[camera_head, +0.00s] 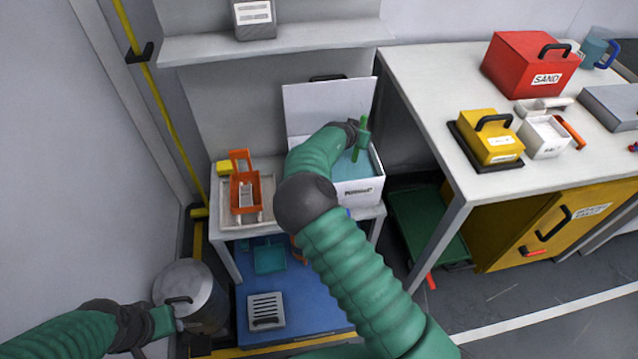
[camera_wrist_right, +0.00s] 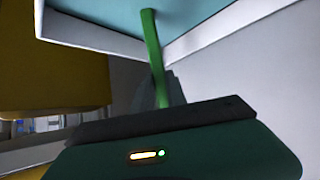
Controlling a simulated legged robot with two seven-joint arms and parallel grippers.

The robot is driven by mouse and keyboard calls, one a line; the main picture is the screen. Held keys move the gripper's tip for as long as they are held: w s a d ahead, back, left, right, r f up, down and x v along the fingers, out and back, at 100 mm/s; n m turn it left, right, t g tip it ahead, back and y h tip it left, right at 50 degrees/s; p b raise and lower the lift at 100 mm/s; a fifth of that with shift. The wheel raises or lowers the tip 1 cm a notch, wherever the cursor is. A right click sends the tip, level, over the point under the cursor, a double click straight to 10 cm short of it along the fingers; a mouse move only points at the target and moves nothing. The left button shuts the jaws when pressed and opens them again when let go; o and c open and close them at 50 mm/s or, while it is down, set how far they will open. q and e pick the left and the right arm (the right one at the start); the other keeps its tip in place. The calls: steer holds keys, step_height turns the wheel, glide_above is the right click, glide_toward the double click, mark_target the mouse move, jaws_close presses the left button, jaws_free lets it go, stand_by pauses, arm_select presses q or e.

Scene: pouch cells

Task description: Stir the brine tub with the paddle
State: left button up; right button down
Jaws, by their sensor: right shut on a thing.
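The brine tub (camera_head: 358,190) is a white box with blue liquid (camera_head: 365,172) inside and its lid (camera_head: 325,106) raised at the back. It stands on the small white table. My right gripper (camera_head: 362,136) is over the tub, shut on the green paddle (camera_head: 358,152). In the right wrist view the green paddle shaft (camera_wrist_right: 153,50) runs from the gripper to the blue liquid (camera_wrist_right: 195,15). Whether its far end is below the surface is unclear. My left gripper (camera_head: 170,320) is at the lower left beside a grey lidded bin (camera_head: 190,285); its fingers are too small to read.
An orange rack (camera_head: 245,190) in a tray stands left of the tub. A shelf (camera_head: 275,42) hangs above. The bench (camera_head: 420,75) at right holds a red SAND box (camera_head: 530,65) and a yellow box (camera_head: 490,138). Grey floor is open at the lower right.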

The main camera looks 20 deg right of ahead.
step_height(320, 180, up, 12)
steer(key=p, duration=0.7)
steer(key=shift+r+p, duration=0.2)
steer(key=shift+p, duration=0.2)
stand_by(1.1)
